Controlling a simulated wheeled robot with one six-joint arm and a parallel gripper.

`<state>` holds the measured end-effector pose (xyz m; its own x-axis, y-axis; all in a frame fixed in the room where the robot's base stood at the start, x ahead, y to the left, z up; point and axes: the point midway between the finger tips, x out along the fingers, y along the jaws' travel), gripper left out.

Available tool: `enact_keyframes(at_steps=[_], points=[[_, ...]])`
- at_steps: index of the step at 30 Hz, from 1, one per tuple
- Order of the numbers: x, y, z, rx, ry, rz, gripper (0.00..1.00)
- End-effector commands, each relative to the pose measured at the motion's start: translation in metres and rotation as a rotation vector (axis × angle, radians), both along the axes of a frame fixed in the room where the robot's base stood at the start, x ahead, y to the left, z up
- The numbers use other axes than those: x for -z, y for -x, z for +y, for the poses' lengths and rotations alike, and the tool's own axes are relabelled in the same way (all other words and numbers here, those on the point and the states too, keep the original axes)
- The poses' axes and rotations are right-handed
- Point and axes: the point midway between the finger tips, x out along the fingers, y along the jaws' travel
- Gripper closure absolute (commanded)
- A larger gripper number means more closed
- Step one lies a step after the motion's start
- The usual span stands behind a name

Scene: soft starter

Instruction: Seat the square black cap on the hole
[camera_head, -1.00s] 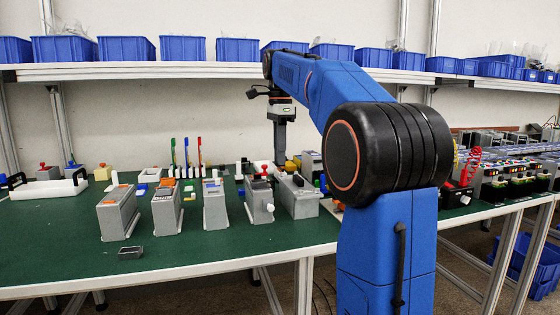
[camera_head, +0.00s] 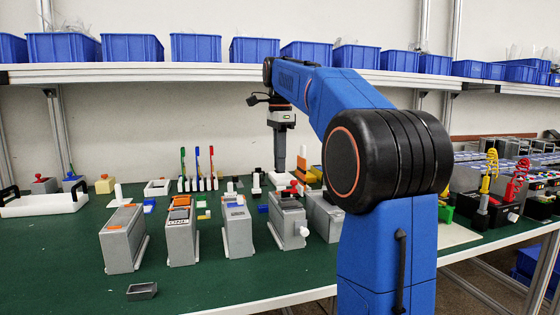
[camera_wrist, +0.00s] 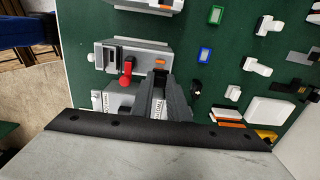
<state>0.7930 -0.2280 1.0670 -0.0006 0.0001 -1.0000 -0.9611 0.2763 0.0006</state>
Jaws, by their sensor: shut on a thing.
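My gripper (camera_head: 279,168) points down behind the row of grey housings, and its fingers are close together. In the wrist view the grey fingers (camera_wrist: 168,98) reach over a grey housing with a red knob (camera_wrist: 127,76) and an orange piece (camera_wrist: 160,62). A small dark piece, which may be the square black cap, shows between the fingertips (camera_wrist: 160,77); its outline is hard to make out. The grey housing with the red knob (camera_head: 287,220) stands just in front of my gripper in the head view. I cannot make out the hole; the fingers may hide it.
Other grey housings (camera_head: 123,240) stand in a row to the left. A small dark open box (camera_head: 142,290) lies near the front edge. Coloured pens (camera_head: 198,170) stand upright behind. The front left of the green table (camera_head: 60,265) is clear.

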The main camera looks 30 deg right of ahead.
Motion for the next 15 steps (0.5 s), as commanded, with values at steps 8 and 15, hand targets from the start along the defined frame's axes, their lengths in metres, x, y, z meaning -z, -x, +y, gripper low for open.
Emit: enact_keyframes(at_steps=[8,15], points=[[0.017,0.001,0.0,0.0,0.0,0.001,1.0],[0.036,0.001,0.0,0.0,0.0,0.001,1.0]])
